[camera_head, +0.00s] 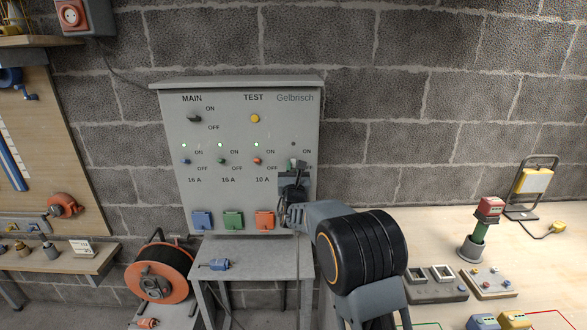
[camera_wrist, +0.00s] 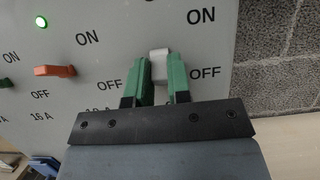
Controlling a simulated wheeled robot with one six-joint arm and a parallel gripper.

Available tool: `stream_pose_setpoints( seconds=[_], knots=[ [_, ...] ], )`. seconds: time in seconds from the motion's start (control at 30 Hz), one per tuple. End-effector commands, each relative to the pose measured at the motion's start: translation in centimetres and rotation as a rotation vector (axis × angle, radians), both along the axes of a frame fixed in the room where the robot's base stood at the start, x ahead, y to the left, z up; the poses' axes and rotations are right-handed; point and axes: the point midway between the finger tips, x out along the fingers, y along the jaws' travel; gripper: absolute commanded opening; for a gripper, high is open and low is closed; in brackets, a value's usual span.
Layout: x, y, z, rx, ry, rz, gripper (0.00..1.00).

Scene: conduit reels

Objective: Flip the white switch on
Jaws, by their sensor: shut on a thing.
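The white switch (camera_wrist: 159,64) is at the right end of the lower row on the grey panel (camera_head: 240,190). In the wrist view it stands between the green fingertips of my gripper (camera_wrist: 161,75), which is shut on it. Its visible end is level with the OFF labels, below the ON label. In the head view my gripper (camera_head: 294,172) is against the panel's right side and largely hides the switch. The lamp (camera_head: 293,144) above the white switch is dark.
A red switch (camera_wrist: 54,71) sits left of the white one, with a lit green lamp (camera_wrist: 41,22) above it. Blue, green and orange sockets line the panel's bottom. A grey stand (camera_head: 255,258) and a cable reel (camera_head: 160,272) are below. A workbench (camera_head: 430,225) is at right.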

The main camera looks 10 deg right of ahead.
Motion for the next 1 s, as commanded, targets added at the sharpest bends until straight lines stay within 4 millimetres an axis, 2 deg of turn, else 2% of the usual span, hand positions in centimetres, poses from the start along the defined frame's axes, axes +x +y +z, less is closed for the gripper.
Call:
stream_pose_setpoints(
  seconds=[0.53, 1.0],
  knots=[
    [-0.2, 0.1, 2.6, 0.089, 0.437, 0.003, 0.00],
    [0.0, 0.0, 3.3, 0.144, 0.717, 0.003, 0.00]
  ],
)
